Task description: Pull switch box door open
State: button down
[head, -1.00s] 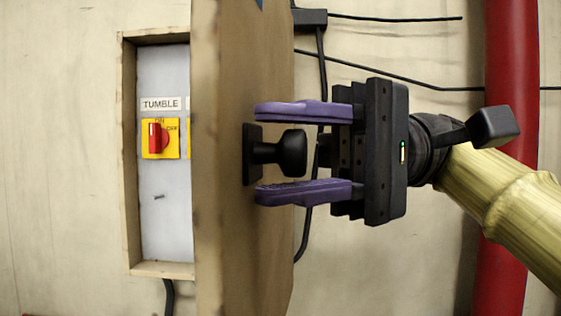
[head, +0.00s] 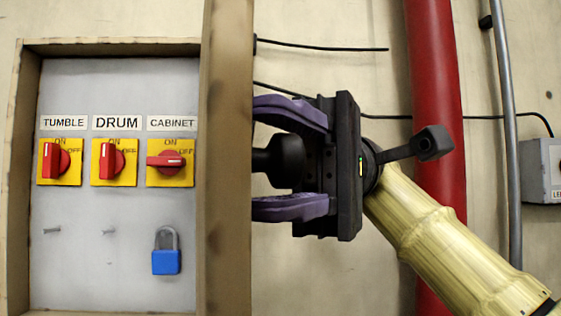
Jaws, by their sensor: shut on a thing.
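The switch box (head: 26,180) is a wooden frame on the wall with a pale back panel. Its wooden door (head: 226,150) stands swung out and shows nearly edge-on at the box's right side. A black knob (head: 284,161) is on the door's outer face, its base partly hidden by the door edge. My gripper (head: 263,158) is right of the door, its purple fingers above and below the knob, shut on it. The fingertips are partly hidden behind the door edge.
Inside are rotary switches labelled TUMBLE (head: 59,161), DRUM (head: 115,161) and CABINET (head: 170,162), and a blue padlock (head: 166,260). A red pipe (head: 436,90) and a grey conduit (head: 505,130) run up the wall at right. A grey box (head: 543,170) is at far right.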

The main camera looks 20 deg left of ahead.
jog(key=c, duration=1.1)
grip_release()
jog(key=shift+w, duration=0.4)
jog(key=w+d+p, duration=0.1)
jog(key=w+p, duration=1.2)
jog(key=w, duration=0.3)
jog(key=shift+w+d+p, duration=0.15)
jog(key=shift+w+p, duration=0.15)
jog(key=shift+w, duration=0.05)
